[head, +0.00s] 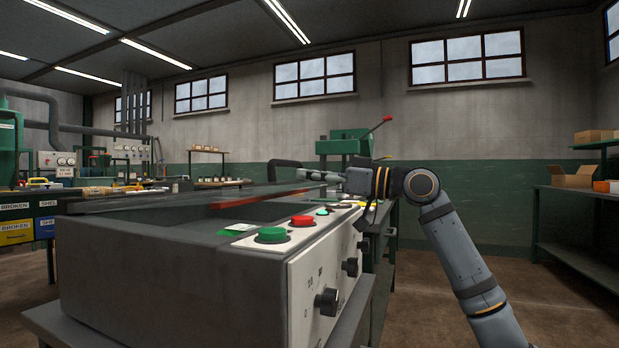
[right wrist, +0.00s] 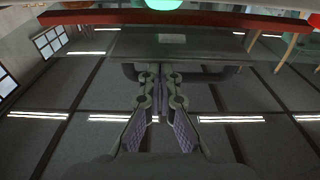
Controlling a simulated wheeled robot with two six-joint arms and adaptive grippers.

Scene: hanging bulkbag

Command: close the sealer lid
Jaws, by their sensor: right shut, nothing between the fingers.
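The sealer (head: 165,265) is a big grey box with a white control panel at its right side. Its lid (head: 150,203) is a long dark flat slab that lies nearly level over the top, with a gap under its near edge. A red strip (head: 262,196) runs along that gap. A dark curved bar (head: 284,163) rises behind the lid. My right gripper (head: 303,174) is shut and empty, pointing left above the panel end of the sealer. In the right wrist view the closed fingertips (right wrist: 160,70) overlap the dark bar; contact cannot be told. My left gripper is out of view.
A green button (head: 272,235), a red button (head: 303,220) and several black knobs stick out of the panel. A green press with a red-tipped lever (head: 345,143) stands behind. A shelf with boxes (head: 572,177) is at the right. The floor between is clear.

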